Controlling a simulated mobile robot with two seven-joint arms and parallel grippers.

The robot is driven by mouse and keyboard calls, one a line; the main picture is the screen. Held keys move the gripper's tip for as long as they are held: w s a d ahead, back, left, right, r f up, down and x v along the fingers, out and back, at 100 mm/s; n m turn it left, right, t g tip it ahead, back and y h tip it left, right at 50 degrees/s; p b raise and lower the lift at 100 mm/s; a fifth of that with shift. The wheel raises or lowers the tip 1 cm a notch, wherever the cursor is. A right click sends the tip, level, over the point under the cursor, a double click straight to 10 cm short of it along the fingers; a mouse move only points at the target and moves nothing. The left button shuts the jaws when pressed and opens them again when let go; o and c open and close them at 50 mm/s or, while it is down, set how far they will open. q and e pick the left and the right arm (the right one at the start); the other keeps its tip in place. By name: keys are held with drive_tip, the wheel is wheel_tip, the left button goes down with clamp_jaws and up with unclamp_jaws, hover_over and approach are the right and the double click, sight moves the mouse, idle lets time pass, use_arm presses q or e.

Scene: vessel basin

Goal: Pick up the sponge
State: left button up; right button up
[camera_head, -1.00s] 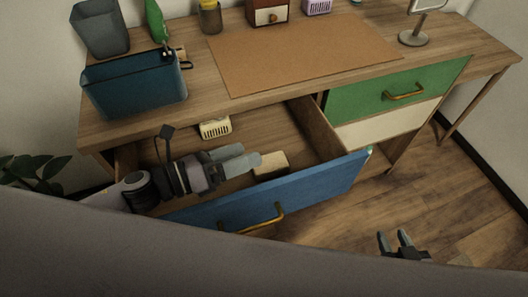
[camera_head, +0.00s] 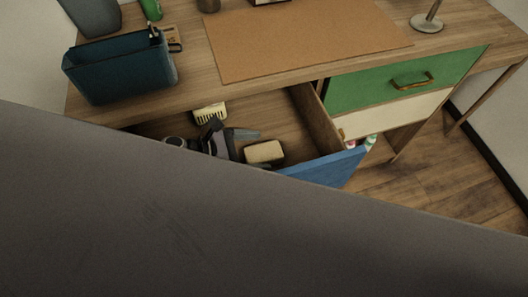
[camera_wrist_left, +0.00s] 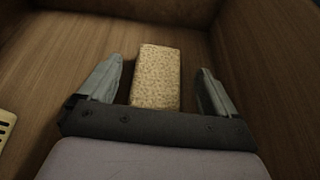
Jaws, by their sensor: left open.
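The sponge (camera_head: 264,152) is a pale tan block lying in the open blue-fronted drawer (camera_head: 330,168). In the left wrist view the speckled sponge (camera_wrist_left: 157,77) lies between the two fingers, with a gap on each side. My left gripper (camera_head: 252,142) is in the drawer beside the sponge; in the left wrist view its fingers (camera_wrist_left: 158,82) are open and empty. A dark grey shape covers the lower part of the head view and hides most of the drawer front. My right gripper does not show.
A cream slotted item (camera_head: 210,113) lies in the drawer behind my left gripper. The drawer's wooden side wall (camera_head: 318,120) stands right of the sponge. A dark blue bin (camera_head: 122,72), a brown mat (camera_head: 300,35) and a lamp base (camera_head: 427,22) are on the desk.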

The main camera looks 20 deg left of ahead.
sight(269, 150)
use_arm(q)
drive_tip(key=shift+x, duration=1.5)
drive_tip(key=c, duration=1)
drive_tip(key=shift+r, duration=0.1)
drive_tip(key=shift+c, duration=0.2)
wheel_tip(269, 150, up, 20)
drive_tip(key=p, duration=0.8)
